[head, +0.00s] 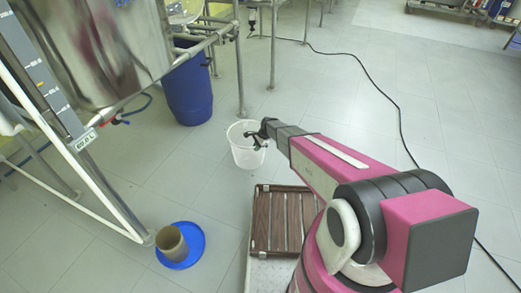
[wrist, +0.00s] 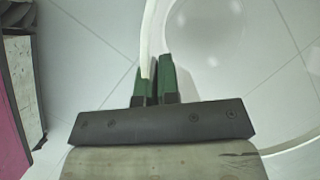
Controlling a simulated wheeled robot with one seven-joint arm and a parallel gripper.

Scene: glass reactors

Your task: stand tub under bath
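The tub (head: 247,155) is a white, translucent, round bucket, upright near the middle of the head view. My gripper (head: 262,134) is at its right rim. In the wrist view, the green fingers of my gripper (wrist: 154,85) are close together with the pale tub rim (wrist: 147,50) between them. I cannot tell whether the tub touches the floor. A large shiny metal vessel (head: 95,45), which may be the bath, hangs in a frame at the upper left. Its underside is partly hidden.
A blue barrel (head: 187,88) stands behind the frame's metal legs (head: 240,75). A brown pot stands on a blue lid (head: 190,253) at lower left. A slatted wooden pallet (head: 283,220) lies below the tub in the picture. A black cable (head: 385,95) crosses the open tiled floor.

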